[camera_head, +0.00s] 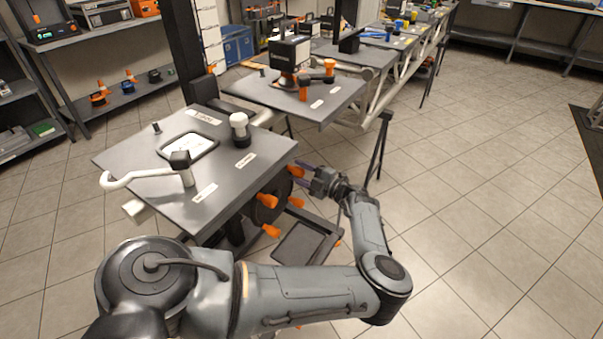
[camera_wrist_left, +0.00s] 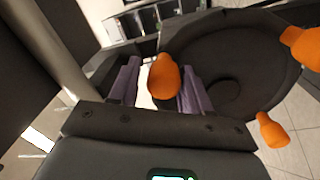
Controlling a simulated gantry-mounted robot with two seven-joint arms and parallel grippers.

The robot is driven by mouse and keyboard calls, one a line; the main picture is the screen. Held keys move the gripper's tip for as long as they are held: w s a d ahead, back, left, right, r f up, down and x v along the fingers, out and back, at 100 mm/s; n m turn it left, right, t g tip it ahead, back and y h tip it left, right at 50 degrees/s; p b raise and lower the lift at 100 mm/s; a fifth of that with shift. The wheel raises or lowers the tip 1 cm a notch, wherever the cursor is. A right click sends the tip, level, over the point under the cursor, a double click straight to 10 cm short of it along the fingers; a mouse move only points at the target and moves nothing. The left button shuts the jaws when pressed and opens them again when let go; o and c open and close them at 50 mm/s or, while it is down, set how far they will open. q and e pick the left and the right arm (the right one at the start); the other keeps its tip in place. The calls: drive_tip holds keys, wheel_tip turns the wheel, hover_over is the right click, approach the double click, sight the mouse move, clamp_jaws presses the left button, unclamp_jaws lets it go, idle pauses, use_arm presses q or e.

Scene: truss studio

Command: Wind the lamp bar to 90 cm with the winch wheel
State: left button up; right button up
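The winch wheel (camera_head: 264,210) is a dark disc with several orange knobs, mounted on the side of the near grey table. It fills the upper right of the left wrist view (camera_wrist_left: 235,60). My left gripper (camera_head: 302,174) is at the wheel's far right side. In the left wrist view its purple fingers (camera_wrist_left: 160,88) are open on either side of one orange knob (camera_wrist_left: 163,78); a gap shows at the left finger, and contact at the right one is unclear. I cannot make out the lamp bar. My right gripper is not in view.
The near grey table (camera_head: 120,160) carries a white tray (camera_head: 188,147) and a white-and-black knob (camera_head: 239,130). A dark tray (camera_head: 306,243) sits low beside the wheel. A black stand (camera_head: 378,150) rises behind the gripper. Open tiled floor lies to the right.

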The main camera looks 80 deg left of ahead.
use_arm(q)
drive_tip(key=shift+o, duration=0.8)
drive_tip(key=shift+s+d+f, duration=0.1)
drive_tip(key=shift+f, duration=0.05)
drive_tip(key=shift+w+d, duration=0.2)
drive_tip(key=shift+w, duration=0.2)
drive_tip(key=p+v, duration=0.2)
drive_tip(key=v, duration=0.8)
drive_tip(key=shift+s, duration=0.15)
